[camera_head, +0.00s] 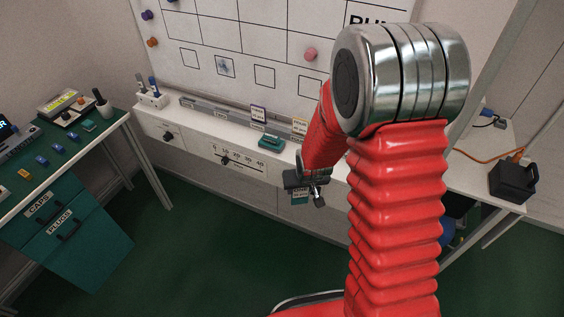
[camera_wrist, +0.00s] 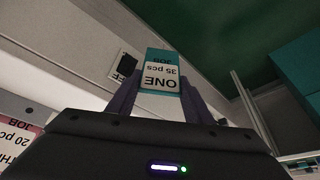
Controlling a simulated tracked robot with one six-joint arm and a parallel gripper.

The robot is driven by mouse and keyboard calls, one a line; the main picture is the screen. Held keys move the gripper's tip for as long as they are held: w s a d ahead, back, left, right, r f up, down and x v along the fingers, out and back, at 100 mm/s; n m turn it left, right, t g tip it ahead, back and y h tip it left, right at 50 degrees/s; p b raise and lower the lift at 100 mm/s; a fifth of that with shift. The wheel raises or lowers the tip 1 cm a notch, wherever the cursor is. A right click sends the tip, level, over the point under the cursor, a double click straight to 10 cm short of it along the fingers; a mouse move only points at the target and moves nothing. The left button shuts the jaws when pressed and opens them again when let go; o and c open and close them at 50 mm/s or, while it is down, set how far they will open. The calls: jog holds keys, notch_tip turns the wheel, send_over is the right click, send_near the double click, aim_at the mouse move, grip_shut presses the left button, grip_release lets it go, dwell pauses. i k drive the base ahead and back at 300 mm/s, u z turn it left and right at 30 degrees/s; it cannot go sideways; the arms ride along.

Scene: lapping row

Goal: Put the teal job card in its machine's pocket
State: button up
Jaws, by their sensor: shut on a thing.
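The teal job card (camera_wrist: 161,72) is held between the two fingers of my gripper (camera_wrist: 160,100) in the wrist view. It reads JOB, 35 pcs, ONE, and appears upside down there. In the head view my gripper (camera_head: 305,184) is in front of the white bench's front face, with the teal card (camera_head: 300,197) showing below it. The card's machine pocket cannot be made out in either view.
The white bench (camera_head: 205,130) carries a teal block (camera_head: 271,142) and a pen holder (camera_head: 152,97). A whiteboard (camera_head: 230,40) stands behind. A green-topped table (camera_head: 95,140) with drawers is at left. A black box (camera_head: 513,180) sits at right. Green floor in front is clear.

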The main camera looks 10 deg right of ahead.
aim_at(200, 121)
jog(key=z, duration=0.05)
jog(key=k, duration=0.65)
jog(key=u, duration=0.2)
jog(key=i, duration=0.6)
jog(key=u, duration=0.65)
jog(key=i, duration=0.65)
jog(key=u, duration=0.75)
jog(key=i, duration=1.35)
